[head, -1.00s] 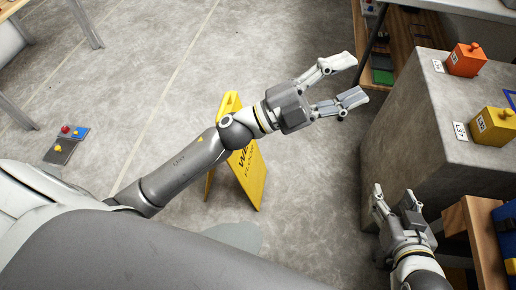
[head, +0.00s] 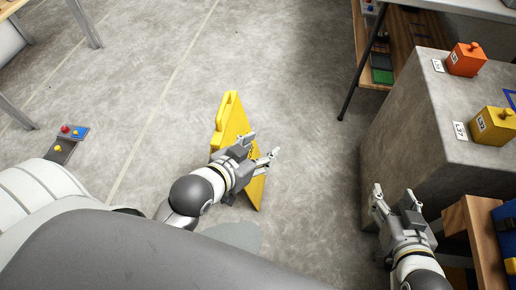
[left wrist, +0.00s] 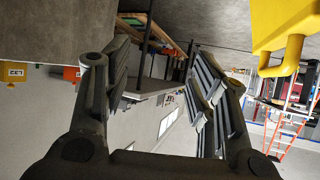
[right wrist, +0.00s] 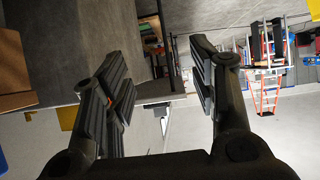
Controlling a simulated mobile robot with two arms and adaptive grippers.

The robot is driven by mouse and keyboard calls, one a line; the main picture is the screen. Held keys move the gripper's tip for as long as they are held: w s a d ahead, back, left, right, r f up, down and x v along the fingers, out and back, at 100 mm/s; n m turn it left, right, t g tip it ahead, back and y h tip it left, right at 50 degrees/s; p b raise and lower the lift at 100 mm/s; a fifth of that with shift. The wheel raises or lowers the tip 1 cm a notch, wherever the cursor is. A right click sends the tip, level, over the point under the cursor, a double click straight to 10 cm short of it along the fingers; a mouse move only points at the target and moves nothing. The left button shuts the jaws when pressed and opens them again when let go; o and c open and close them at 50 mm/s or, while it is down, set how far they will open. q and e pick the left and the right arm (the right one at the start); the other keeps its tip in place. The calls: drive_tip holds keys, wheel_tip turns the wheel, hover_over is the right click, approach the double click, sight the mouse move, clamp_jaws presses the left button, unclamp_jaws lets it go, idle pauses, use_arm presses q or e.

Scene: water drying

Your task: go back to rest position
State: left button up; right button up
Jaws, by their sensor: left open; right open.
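My left gripper (head: 262,146) is open and empty in the head view, in front of the yellow wet-floor sign (head: 231,112). I cannot tell whether it touches the sign. In the left wrist view its fingers (left wrist: 165,85) stand apart with nothing between them, and the yellow sign (left wrist: 288,25) shows at the upper right. My right gripper (head: 394,194) is open and empty, low beside the grey block at the right. In the right wrist view its fingers (right wrist: 160,80) are apart with nothing between them.
The grey block (head: 405,130) carries an orange box (head: 466,62) and a yellow box (head: 492,126) with labels. A wooden bench (head: 482,235) stands at the lower right. A small panel with coloured buttons (head: 62,145) is at the left.

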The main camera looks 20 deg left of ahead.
drive_tip(key=shift+w, duration=0.1)
